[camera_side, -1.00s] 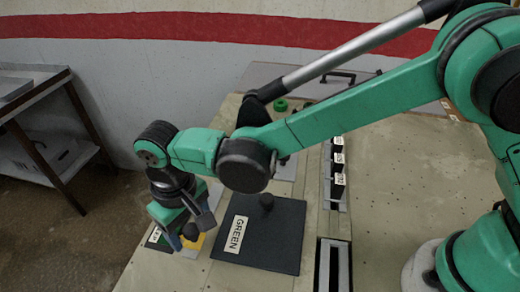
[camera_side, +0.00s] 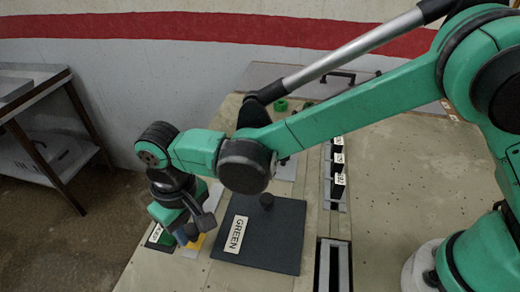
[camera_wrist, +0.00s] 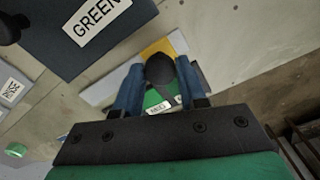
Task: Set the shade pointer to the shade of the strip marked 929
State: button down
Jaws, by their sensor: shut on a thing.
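In the wrist view, my gripper (camera_wrist: 160,92) has its two blue fingers on either side of a dark rounded knob (camera_wrist: 160,68), shut on it. This knob appears to be the shade pointer. Below it lie a green patch (camera_wrist: 155,98) and a yellow patch (camera_wrist: 157,48); the knob and fingers cover part of them. In the side view my gripper (camera_side: 190,232) is low over the same patches, and its fingers hide the knob. Black strips (camera_side: 339,168) with white labels stand in a rack at right; the labels are too small to read surely.
A slotted holder (camera_side: 333,265) is at the front. A green ring (camera_side: 281,105) sits farther back. A metal table (camera_side: 45,130) stands at left.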

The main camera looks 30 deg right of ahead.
dwell(0.9)
jog(key=w+d, duration=0.3)
jog(key=shift+w+d, duration=0.25)
jog(key=shift+w, duration=0.05)
jog(key=shift+c, duration=2.4)
grip_release()
jog(key=shift+r, duration=2.85)
